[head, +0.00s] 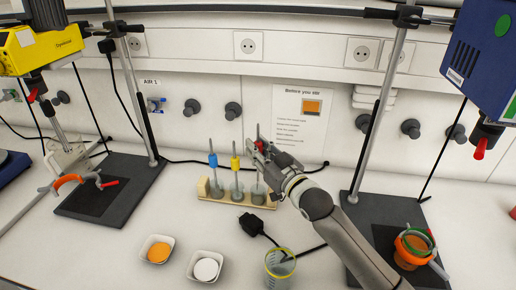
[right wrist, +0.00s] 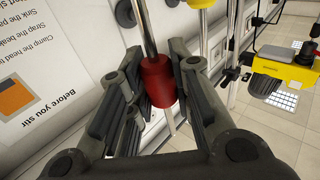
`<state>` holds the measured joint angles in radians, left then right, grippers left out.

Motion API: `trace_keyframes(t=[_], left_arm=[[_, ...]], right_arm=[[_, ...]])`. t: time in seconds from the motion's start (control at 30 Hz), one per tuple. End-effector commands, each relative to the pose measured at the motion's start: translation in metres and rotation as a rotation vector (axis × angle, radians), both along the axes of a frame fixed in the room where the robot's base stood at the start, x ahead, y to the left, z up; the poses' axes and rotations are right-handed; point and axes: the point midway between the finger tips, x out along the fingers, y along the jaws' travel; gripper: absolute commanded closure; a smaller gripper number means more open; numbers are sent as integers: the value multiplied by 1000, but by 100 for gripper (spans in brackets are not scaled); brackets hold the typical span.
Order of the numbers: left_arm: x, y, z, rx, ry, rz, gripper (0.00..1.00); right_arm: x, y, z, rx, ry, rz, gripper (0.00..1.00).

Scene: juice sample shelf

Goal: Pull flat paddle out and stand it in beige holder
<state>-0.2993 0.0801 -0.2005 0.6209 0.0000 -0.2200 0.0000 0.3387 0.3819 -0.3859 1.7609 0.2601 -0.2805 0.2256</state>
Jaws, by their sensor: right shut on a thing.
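A beige holder (head: 203,190) stands on the bench with grey jars in it. A rod with a blue collar (head: 212,160) and a rod with a yellow collar (head: 235,163) stand upright in its left and middle places. My right gripper (head: 262,150) is shut on the red collar (right wrist: 157,80) of a third rod, above the holder's right jar (head: 258,196). The red collar sits between the fingers (right wrist: 160,75) in the right wrist view. The lower ends of the rods are hidden, so I cannot tell which is the flat paddle. My left gripper is out of view.
A clear beaker with a yellow rim (head: 280,268) stands in front, near two white dishes (head: 158,249) (head: 206,267) and a black plug (head: 251,224). Stirrer stands rise at left (head: 128,85) and right (head: 381,100).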

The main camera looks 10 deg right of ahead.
Motion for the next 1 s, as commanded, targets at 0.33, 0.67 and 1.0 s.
trace_keyframes(t=[0.33,0.67,1.0], left_arm=[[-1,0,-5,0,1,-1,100],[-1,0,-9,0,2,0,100],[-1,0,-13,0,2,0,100]], right_arm=[[0,0,-10,0,0,0,100],[0,0,-18,0,0,0,100],[0,0,-26,-1,-1,0,100]])
